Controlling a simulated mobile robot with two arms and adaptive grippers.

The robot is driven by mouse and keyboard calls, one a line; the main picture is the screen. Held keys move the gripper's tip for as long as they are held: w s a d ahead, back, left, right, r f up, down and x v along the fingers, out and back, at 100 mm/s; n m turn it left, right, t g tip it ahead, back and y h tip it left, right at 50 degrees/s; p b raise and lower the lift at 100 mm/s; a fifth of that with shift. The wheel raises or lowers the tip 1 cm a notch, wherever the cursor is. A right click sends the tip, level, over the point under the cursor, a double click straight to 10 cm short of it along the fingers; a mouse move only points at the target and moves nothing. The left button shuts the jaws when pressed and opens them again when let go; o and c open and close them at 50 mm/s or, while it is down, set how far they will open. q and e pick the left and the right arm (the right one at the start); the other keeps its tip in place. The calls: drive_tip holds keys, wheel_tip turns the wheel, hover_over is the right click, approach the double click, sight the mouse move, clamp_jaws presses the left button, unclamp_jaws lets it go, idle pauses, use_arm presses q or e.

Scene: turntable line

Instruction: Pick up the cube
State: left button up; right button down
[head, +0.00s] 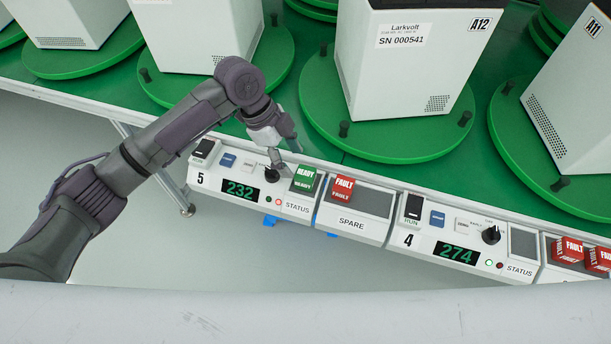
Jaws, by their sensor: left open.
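A green cube marked READY (304,180) sits on the STATUS pad of station 5. A red cube marked FAULT (342,189) sits at the left end of the SPARE tray (372,203), just right of the green cube. Two more red FAULT cubes, one (566,250) and another (598,260), sit at the right edge of the picture. My left gripper (287,156) is open and empty, above and slightly left of the green cube, near the black knob (272,173). It seems apart from the cube. My right gripper is out of view.
The panel of station 5 (213,186) reads 232, and the panel of station 4 (430,244) reads 274. Behind them, tall white units such as A12 (402,65) stand on green turntables (400,144). Grey floor lies in front.

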sight(303, 172)
use_arm(q)
drive_tip(key=x, duration=0.7)
drive_tip(key=shift+d+p, duration=0.3)
drive_tip(key=shift+d, duration=0.15)
drive_tip(key=shift+r, duration=0.1)
drive_tip(key=c, duration=0.9)
drive_tip(key=shift+c, duration=0.2)
